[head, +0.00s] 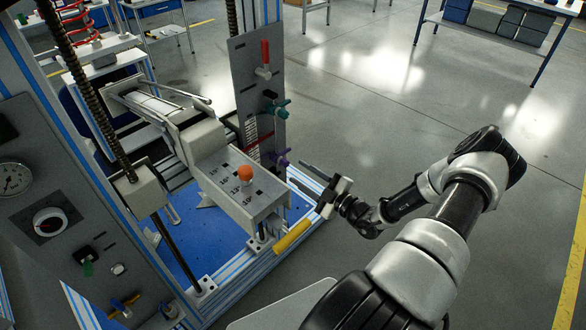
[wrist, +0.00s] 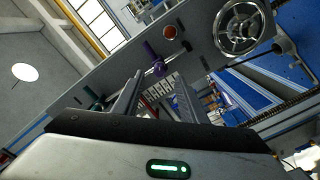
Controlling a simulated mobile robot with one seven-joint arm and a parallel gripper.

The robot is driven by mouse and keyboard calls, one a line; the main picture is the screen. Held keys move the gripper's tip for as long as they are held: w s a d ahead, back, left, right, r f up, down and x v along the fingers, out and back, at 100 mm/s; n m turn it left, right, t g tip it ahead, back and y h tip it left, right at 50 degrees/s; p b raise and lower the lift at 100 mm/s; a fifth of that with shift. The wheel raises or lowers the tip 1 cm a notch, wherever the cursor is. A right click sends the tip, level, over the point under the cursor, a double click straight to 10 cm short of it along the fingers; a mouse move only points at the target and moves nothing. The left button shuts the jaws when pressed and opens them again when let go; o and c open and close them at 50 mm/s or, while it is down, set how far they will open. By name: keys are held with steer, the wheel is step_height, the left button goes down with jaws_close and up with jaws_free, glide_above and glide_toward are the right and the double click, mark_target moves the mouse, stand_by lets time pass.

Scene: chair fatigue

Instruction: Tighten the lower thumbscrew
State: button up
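A grey upright panel (head: 256,95) carries a teal thumbscrew (head: 278,107) and, below it, a purple thumbscrew (head: 281,158), the lower of the two. The purple thumbscrew also shows in the wrist view (wrist: 155,62), just beyond my fingers and slightly left of the gap's middle. My gripper (head: 297,173) is to the right of the panel, with its fingers pointing toward the purple thumbscrew. In the wrist view the two fingers (wrist: 160,82) stand apart with nothing held between them. My gripper looks apart from the thumbscrew; the exact distance is hard to tell.
A red handle (head: 265,58) sits higher on the panel. A grey box with an orange knob (head: 245,174) stands left of my gripper, and a yellow handle (head: 294,235) sticks out below. A handwheel (wrist: 242,28) shows in the wrist view.

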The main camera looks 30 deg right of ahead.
steer(key=v, duration=1.2)
steer(key=shift+s, duration=0.15)
steer(key=shift+r, duration=0.1)
